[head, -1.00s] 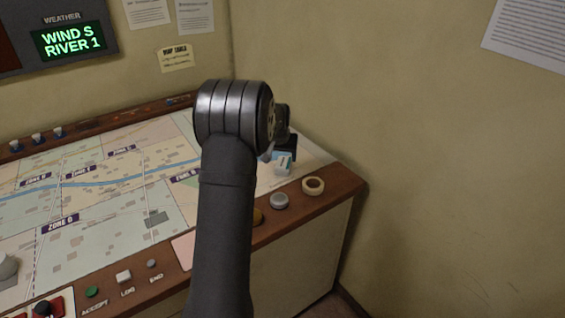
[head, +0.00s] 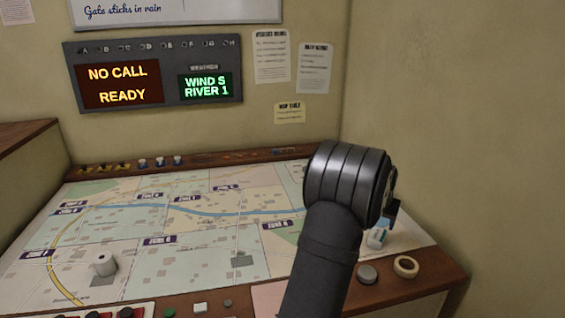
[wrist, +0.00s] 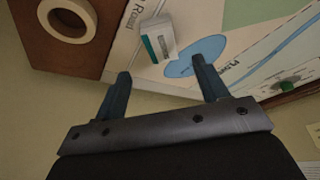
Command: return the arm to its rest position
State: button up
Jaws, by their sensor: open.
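My arm (head: 335,230) rises from the bottom of the head view over the right part of the map console. My gripper is mostly hidden behind the arm's joint there; a small dark part shows at its right. In the wrist view my gripper (wrist: 160,85) is open, its two dark fingers apart with nothing between them. A small white and teal box (wrist: 157,40) lies on the map surface beyond the fingertips, apart from them. The box also shows in the head view (head: 377,238), just right of my arm.
The map console (head: 200,240) spreads left, with a white cylindrical piece (head: 105,264) on it. A tape roll (head: 406,266) and a grey round knob (head: 367,274) are on the wooden front-right edge. Walls stand close behind and to the right. A display board (head: 152,75) reads NO CALL READY.

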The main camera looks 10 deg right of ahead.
aim_at(377, 236)
jog(key=x, duration=1)
jog(key=shift+w+f, duration=0.1)
jog(key=shift+f, duration=0.25)
notch_tip(377, 236, up, 2)
jog(key=shift+r, duration=0.4)
